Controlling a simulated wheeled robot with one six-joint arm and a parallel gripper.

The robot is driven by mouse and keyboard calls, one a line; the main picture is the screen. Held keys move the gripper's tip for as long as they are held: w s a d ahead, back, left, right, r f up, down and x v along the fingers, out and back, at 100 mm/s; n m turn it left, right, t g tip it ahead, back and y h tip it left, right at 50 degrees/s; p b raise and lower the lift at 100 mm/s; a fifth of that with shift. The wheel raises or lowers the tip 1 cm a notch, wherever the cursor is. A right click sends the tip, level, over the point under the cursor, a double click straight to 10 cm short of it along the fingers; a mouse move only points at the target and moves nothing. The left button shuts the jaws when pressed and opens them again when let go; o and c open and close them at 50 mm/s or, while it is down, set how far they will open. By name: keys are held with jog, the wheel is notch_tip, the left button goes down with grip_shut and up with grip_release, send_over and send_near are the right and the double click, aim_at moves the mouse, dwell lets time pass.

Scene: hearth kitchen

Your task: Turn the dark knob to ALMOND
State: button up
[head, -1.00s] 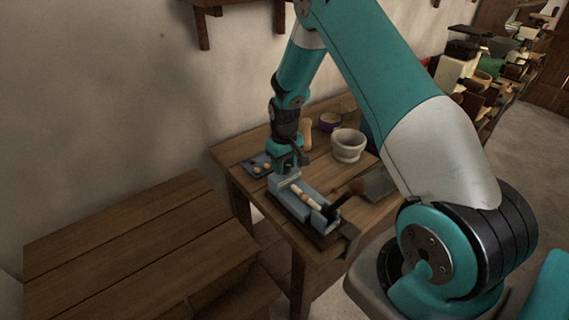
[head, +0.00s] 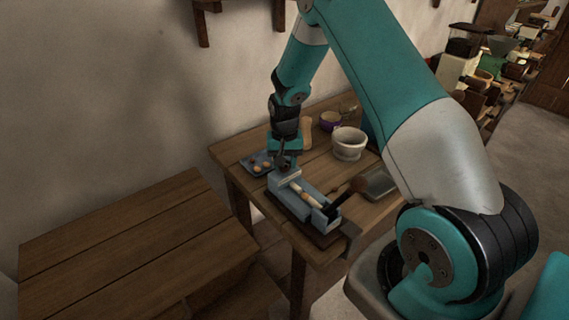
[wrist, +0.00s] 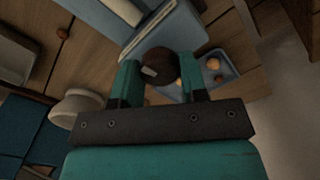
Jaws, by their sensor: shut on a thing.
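The dark round knob (wrist: 158,56) with a pale mark on its face shows in the wrist view, at the end of the blue-grey device (wrist: 180,32). My gripper (wrist: 160,64) has one finger on each side of the knob and is shut on it. In the head view my gripper (head: 285,165) points down at the far end of the device (head: 287,184), and the knob is hidden there. I cannot read any ALMOND label in either view.
A small blue tray (head: 249,167) with several nut-like pieces lies behind the device. A dark lever with a brown ball (head: 357,184) rises at the device's near end. A lower wooden table (head: 120,240) is clear.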

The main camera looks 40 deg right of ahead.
jog(key=m+b, duration=0.1)
jog(key=m, duration=0.4)
jog(key=shift+m, duration=0.3)
jog(key=m, duration=0.5)
jog(key=shift+m, duration=0.4)
jog(key=o, duration=0.9)
jog(key=shift+r+b, duration=0.1)
jog(key=shift+b, duration=0.2)
notch_tip(320, 180, up, 17)
jog(key=shift+a+r+b, duration=0.1)
jog(key=shift+r+b, duration=0.05)
jog(key=shift+b, duration=0.9)
